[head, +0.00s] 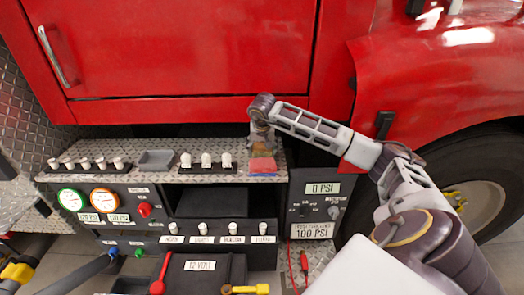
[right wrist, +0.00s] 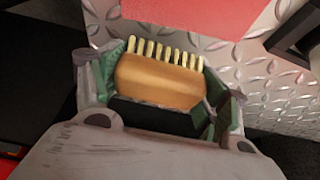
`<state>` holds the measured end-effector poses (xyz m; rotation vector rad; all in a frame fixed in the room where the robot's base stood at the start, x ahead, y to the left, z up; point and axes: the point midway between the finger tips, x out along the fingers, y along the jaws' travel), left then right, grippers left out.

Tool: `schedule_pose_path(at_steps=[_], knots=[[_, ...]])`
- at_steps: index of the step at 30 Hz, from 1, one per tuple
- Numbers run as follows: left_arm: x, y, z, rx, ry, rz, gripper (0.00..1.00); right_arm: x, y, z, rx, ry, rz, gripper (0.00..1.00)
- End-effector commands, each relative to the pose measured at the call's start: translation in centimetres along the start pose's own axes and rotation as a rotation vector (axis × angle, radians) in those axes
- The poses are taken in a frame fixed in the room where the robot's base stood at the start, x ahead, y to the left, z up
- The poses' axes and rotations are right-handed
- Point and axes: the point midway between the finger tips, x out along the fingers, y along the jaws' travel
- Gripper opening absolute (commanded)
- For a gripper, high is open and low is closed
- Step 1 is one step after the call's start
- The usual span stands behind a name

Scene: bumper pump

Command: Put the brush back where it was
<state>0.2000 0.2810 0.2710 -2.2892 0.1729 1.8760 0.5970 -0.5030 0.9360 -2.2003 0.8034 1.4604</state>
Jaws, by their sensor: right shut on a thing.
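The brush (right wrist: 160,80) has a wooden back and a row of pale bristles, seen close up in the right wrist view. My right gripper (right wrist: 160,88) is shut on it, with green-padded fingers at both ends of the wood. In the head view my right gripper (head: 262,140) points down over the right end of the diamond-plate ledge (head: 225,177), just behind a red patch (head: 262,165). The brush is mostly hidden by the gripper there. I cannot tell whether it touches the ledge.
A shallow grey tray (head: 157,160) and rows of white-capped switches (head: 207,160) stand on the ledge to the left. Gauges (head: 103,200) and a pressure panel (head: 318,205) are below. The red truck body (head: 190,60) rises behind; a wheel (head: 480,185) is at right.

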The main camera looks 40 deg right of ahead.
Motion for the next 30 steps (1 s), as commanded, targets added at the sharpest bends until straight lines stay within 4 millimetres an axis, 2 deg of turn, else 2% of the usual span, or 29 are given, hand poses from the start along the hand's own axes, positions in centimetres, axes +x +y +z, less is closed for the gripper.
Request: schedule_pose_path(at_steps=[5, 19, 20, 24, 30], knots=[[-0.03, 0.02, -0.33, 0.0, 0.005, 0.0, 0.37, 1.1, -0.02, 0.48, 0.0, 0.0, 0.0, 0.52], [0.02, 0.14, -0.49, -0.001, 0.007, 0.001, 0.37, 1.41, 0.0, 0.58, 0.0, 0.001, 0.0, 0.52], [0.0, 0.17, -0.53, -0.001, 0.008, 0.002, 0.37, 1.44, 0.0, 0.6, 0.0, 0.001, 0.0, 0.76], [-0.08, 0.26, -0.64, -0.002, 0.009, 0.003, 0.37, 1.4, 0.0, 0.59, 0.0, 0.0, 0.0, 0.94], [-0.09, 0.29, -0.66, -0.002, 0.01, 0.003, 0.37, 1.4, 0.0, 0.6, 0.0, 0.0, 0.0, 0.96]])
